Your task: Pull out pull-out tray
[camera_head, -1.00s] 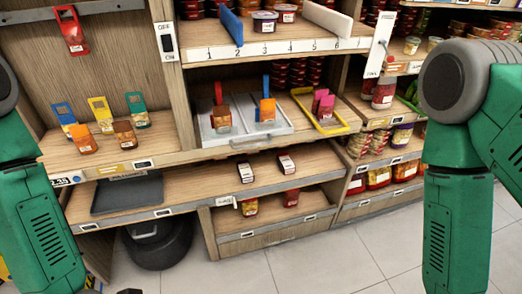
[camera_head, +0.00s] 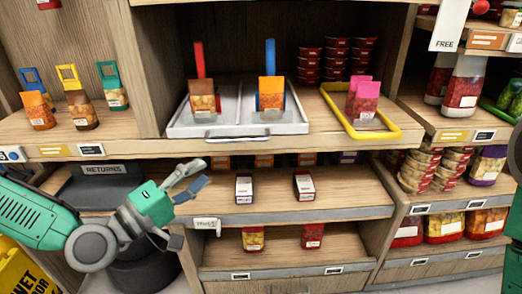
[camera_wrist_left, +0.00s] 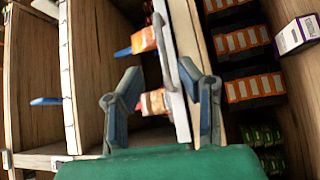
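The pull-out tray (camera_head: 290,128) is a light grey tray with a front handle (camera_head: 238,135). It sits on the middle shelf and holds two pouches, a brown-red one (camera_head: 203,97) with a red strip behind it and an orange one (camera_head: 271,93) with a blue strip. My left gripper (camera_head: 199,174) is open and empty, below and left of the handle. In the left wrist view the open fingers (camera_wrist_left: 164,105) spread to either side of the tray's pale front edge (camera_wrist_left: 178,112); contact cannot be told. My right gripper is out of view.
A yellow tray (camera_head: 383,135) with pink pouches stands to the right. The lower shelf (camera_head: 340,187) holds two small packs, with a dark returns tray (camera_head: 100,185) at left. A yellow wet-floor sign (camera_head: 18,270) shows at lower left.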

